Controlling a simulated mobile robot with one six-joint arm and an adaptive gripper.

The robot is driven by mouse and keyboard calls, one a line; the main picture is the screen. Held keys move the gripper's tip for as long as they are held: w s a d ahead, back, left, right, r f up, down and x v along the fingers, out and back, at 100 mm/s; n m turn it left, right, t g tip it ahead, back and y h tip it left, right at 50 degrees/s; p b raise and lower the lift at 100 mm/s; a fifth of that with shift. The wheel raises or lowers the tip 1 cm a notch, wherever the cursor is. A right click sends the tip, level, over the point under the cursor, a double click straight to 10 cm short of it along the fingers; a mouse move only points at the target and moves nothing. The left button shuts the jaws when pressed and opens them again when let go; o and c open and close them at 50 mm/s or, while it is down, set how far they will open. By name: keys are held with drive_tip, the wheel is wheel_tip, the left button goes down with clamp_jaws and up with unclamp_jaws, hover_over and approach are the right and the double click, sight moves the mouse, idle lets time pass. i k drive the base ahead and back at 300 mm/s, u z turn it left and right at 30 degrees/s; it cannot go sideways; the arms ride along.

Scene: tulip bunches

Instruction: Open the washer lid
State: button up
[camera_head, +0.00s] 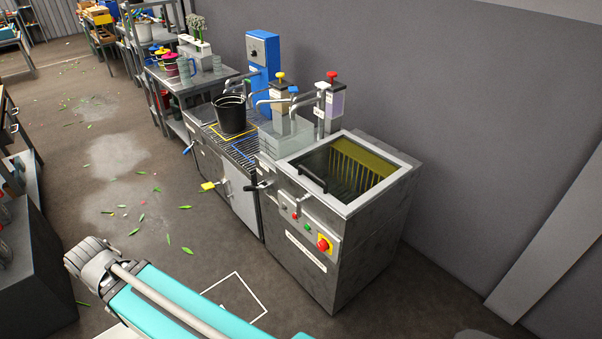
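The washer (355,245) is a grey box-shaped machine at the right end of the work line, against the wall. Its top has a pale metal frame with a dark, see-through lid (328,160) that appears to lie flat in it. A black bar handle (312,179) sits near the lid's left edge. A yellow slatted basket or lining shows inside. The front panel has a red knob on a yellow plate (323,245) and small buttons.
A sink counter with a black bucket (230,114) and pump dispensers (331,100) adjoins the washer on the left. The floor (190,230) before the washer is open, with scattered leaves. A dark cabinet stands at far left.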

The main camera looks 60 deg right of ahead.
sight(321, 193)
drive_tip(key=u, duration=0.6)
drive_tip(key=k, duration=0.25)
drive_tip(key=z, duration=2.5)
